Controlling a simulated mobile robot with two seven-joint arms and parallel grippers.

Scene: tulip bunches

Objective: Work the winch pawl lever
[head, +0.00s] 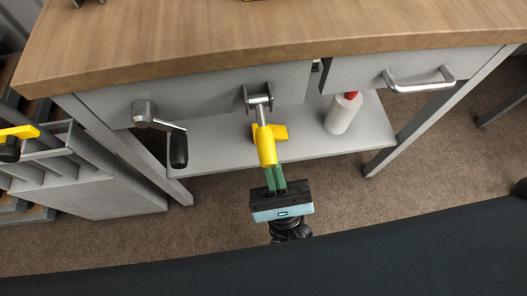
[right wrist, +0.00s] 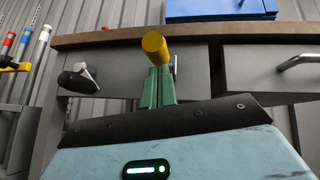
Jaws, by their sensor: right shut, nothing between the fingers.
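The winch pawl lever (head: 267,145) has a yellow grip and a grey metal shaft. It comes from a bracket (head: 257,97) on the bench's grey front and points out toward me. In the right wrist view the round end of the yellow grip (right wrist: 155,43) covers the tips of my green fingers. My right gripper (head: 275,178) is shut and empty, with its fingers just under the grip's end. I cannot tell whether they touch it. A metal crank with a dark handle (head: 179,150) is left of the lever. My left gripper is not in view.
The wooden bench top (head: 220,40) overhangs above. A white bottle (head: 343,113) with a red cap and a yellow object (head: 279,132) are on the lower shelf (head: 220,152). A drawer handle (head: 420,86) projects at right. A grey rack (head: 100,190) stands at left.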

